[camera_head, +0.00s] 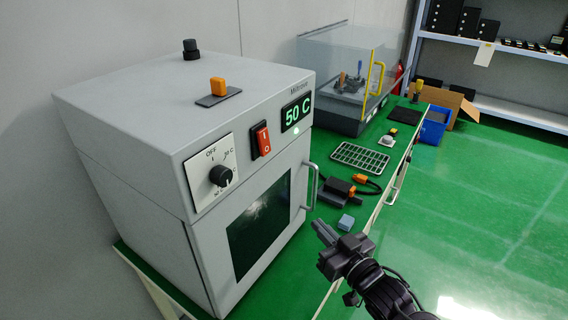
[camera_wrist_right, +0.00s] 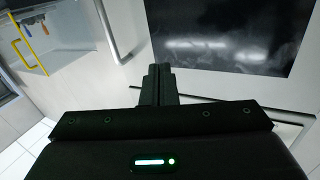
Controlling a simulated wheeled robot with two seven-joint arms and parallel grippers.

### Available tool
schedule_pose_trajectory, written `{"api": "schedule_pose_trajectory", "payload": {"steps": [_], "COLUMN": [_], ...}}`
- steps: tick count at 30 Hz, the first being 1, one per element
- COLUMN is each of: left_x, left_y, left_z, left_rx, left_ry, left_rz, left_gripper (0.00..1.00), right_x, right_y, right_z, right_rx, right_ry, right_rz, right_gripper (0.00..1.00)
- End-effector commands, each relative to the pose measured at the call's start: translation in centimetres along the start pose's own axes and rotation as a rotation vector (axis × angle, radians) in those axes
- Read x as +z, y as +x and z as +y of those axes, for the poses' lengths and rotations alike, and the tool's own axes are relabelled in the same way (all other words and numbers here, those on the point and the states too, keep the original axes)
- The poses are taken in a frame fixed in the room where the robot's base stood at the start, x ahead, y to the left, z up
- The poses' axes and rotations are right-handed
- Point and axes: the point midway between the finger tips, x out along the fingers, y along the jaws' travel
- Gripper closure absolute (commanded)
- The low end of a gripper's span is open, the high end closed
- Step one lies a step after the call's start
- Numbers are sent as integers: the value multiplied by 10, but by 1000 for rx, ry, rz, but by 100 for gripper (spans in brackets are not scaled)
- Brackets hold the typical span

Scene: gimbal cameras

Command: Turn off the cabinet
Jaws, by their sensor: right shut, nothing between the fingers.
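The grey cabinet (camera_head: 140,150) stands at the left of the head view with its door shut. Its front carries a white dial plate with a black knob (camera_head: 221,175), a red rocker switch (camera_head: 261,139) and a display (camera_head: 296,113) reading 50 C in green. A small green light glows under the display. My right gripper (camera_head: 322,232) is shut and empty, in front of the cabinet, right of and below the door handle (camera_head: 311,186). In the right wrist view its closed fingers (camera_wrist_right: 159,72) point toward the door below the dark window (camera_wrist_right: 225,35). My left gripper is out of view.
On the green bench lie a wire rack (camera_head: 360,157), a black device with an orange part (camera_head: 342,192) and a small blue-grey block (camera_head: 346,222). A blue bin (camera_head: 434,127) and shelving are farther back. The green floor at right is clear.

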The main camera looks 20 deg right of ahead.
Motion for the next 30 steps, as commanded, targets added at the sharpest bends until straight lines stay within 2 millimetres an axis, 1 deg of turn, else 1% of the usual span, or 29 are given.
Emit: {"api": "schedule_pose_trajectory", "payload": {"steps": [1,3,6,10,13,17,25,30], "left_x": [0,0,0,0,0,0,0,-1], "left_y": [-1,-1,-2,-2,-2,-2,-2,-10], "left_z": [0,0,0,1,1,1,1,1], "left_rx": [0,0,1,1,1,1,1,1], "left_ry": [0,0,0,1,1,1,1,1], "left_rz": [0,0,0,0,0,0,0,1], "left_gripper": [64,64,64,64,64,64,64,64], "right_x": [-19,-45,-74,-97,-106,-110,-110,-120], "right_y": [-1,-7,-20,-38,-47,-51,-50,-41], "right_z": [0,-4,-9,-14,-16,-18,-18,-23], "right_rx": [-54,-140,-256,-374,-426,-449,-447,-447], "right_ry": [4,21,43,64,72,76,76,76], "right_rz": [104,242,400,533,585,608,608,610], "right_gripper": [100,100,100,100,100,100,100,100]}}
